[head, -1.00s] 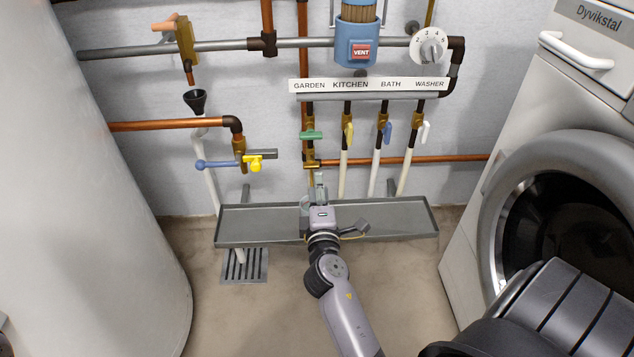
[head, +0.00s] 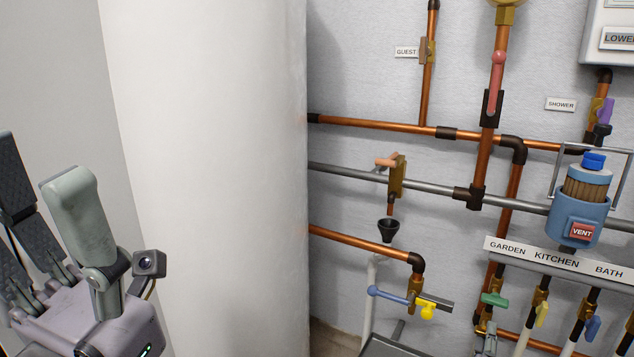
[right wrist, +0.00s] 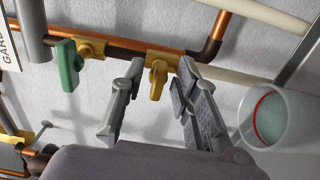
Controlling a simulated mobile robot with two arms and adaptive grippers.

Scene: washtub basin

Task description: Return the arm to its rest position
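My left gripper (head: 45,180) stands large at the left of the head view, its grey finger and dark-padded finger apart with nothing between them. My right gripper (head: 489,338) shows small at the bottom edge of the head view, below the green handle (head: 495,299); its arm is out of frame. In the right wrist view its two fingers (right wrist: 157,100) are apart and empty. The brass valve (right wrist: 158,76) appears between them, seemingly behind. The green handle (right wrist: 70,65) is left of the fingers.
A translucent cup (right wrist: 277,120) with a red line is close to the right finger in the wrist view. A large white tank (head: 205,180) stands beside my left gripper. Pipes, a black funnel (head: 388,229) and a blue vent unit (head: 585,205) line the wall. A grey tray (head: 392,347) lies below.

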